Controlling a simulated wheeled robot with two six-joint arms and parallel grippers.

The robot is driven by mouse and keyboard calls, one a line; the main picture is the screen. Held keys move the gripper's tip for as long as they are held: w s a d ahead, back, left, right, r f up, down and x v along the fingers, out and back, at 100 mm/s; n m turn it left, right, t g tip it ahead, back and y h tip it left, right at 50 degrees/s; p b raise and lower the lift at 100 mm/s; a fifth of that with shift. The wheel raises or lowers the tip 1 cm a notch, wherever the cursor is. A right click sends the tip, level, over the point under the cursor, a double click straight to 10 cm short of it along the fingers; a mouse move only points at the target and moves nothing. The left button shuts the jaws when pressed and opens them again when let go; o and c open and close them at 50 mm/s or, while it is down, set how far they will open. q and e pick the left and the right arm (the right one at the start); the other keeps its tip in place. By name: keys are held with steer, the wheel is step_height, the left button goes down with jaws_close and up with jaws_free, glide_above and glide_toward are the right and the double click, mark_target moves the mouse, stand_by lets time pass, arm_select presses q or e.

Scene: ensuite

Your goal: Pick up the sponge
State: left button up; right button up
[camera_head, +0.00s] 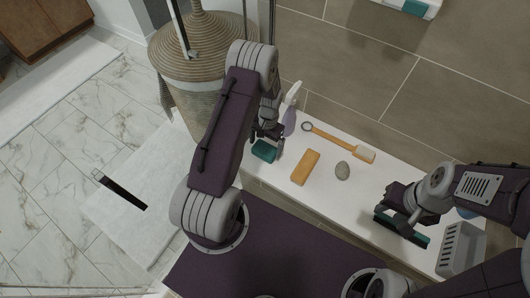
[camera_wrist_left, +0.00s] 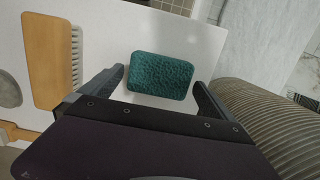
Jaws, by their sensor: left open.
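The sponge is a teal rounded block (camera_head: 264,151) lying on the white ledge (camera_head: 322,192). It shows whole in the left wrist view (camera_wrist_left: 161,76). My left gripper (camera_head: 267,134) is open just above and beside it. In the left wrist view the fingertips (camera_wrist_left: 158,84) appear on either side of the sponge with gaps, and I cannot tell the height between them. My right gripper (camera_head: 402,212) is at the right part of the ledge over a dark teal flat object (camera_head: 414,236); whether it holds this is unclear.
A wooden brush (camera_head: 305,167), a grey stone (camera_head: 342,170) and a long-handled brush (camera_head: 340,142) lie right of the sponge. A white and lilac item (camera_head: 290,114) stands behind it. A woven basket (camera_head: 203,52) stands at the left. A grey slotted container (camera_head: 461,249) is at the far right.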

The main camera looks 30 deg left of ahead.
arm_select(q)
step_height(320, 180, down, 3)
steer(key=shift+s+r, duration=0.1)
steer(key=shift+s, duration=0.05)
steer(key=shift+r, duration=0.1)
steer(key=shift+c, duration=0.3)
arm_select(e)
steer(key=shift+f, duration=0.45)
arm_select(q)
steer(key=c, duration=1)
steer(key=shift+r, duration=0.1)
step_height(320, 180, up, 5)
steer(key=shift+s+f+p, duration=0.1)
steer(key=shift+s+p, duration=0.05)
steer(key=shift+p, duration=0.8)
steer(key=s+d+r+p, duration=0.2)
steer(key=s+r, duration=0.4)
steer(key=s, duration=0.5)
steer(key=shift+d+p, duration=0.35)
steer(key=shift+d, duration=0.1)
arm_select(e)
steer(key=shift+r, duration=2.4)
